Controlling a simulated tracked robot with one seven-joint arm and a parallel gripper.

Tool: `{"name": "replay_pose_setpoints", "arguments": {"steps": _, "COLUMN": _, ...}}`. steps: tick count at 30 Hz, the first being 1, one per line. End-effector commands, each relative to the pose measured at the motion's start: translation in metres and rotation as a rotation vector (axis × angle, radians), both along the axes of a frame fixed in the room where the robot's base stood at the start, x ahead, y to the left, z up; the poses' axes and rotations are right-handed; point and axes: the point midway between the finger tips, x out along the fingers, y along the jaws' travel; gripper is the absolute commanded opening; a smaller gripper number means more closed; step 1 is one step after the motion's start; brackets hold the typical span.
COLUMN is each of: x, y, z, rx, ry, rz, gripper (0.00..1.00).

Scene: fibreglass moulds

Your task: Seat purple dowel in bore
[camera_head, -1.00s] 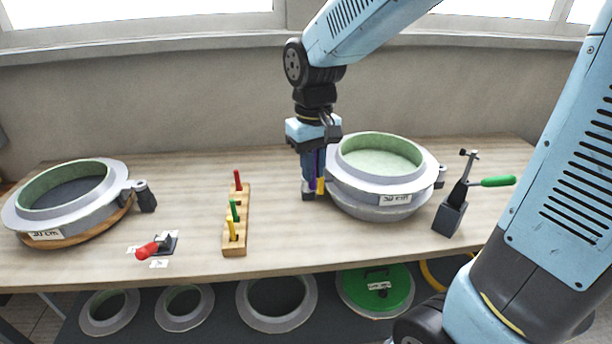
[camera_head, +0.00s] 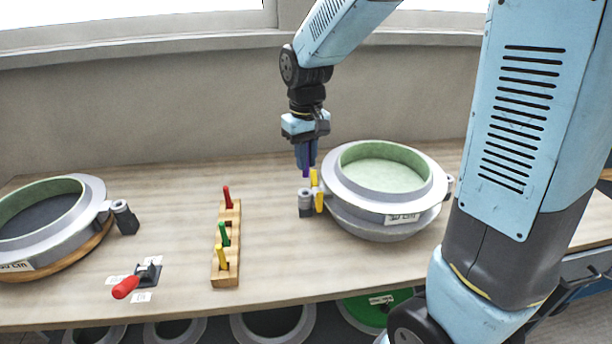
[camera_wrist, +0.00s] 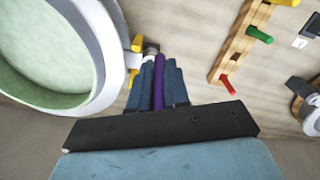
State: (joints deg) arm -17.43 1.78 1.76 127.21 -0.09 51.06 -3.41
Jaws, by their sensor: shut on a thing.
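My gripper (camera_head: 306,163) is shut on the purple dowel (camera_head: 306,170), held roughly upright. In the wrist view the dowel (camera_wrist: 158,82) lies between the dark blue fingers. In the head view its lower end shows just above a grey cylindrical socket (camera_head: 305,202) at the left side of the round mould (camera_head: 345,200). The socket (camera_wrist: 151,48) also shows near the dowel's tip in the wrist view. The dowel looks apart from the socket; I cannot see into the bore or judge the alignment exactly.
Yellow parts (camera_head: 319,201) stand between socket and mould, close to my fingers. A wooden rack (camera_head: 225,281) with red, green and yellow pegs stands left. A red-handled clamp (camera_head: 125,287) and another mould (camera_head: 75,230) are further left. Bench between rack and socket is clear.

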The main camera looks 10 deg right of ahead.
Motion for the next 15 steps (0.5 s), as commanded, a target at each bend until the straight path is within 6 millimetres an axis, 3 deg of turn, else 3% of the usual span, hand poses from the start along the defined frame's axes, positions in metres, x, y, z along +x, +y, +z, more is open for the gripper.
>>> {"name": "replay_pose_setpoints", "arguments": {"steps": 4, "x": 0.026, "y": -0.002, "z": -0.013, "rx": -0.001, "ry": 0.002, "rz": 0.001, "gripper": 0.00}}
{"name": "replay_pose_setpoints", "arguments": {"steps": 15, "x": 0.063, "y": -0.006, "z": -0.059, "rx": 0.000, "ry": 0.001, "rz": 0.003, "gripper": 0.00}}
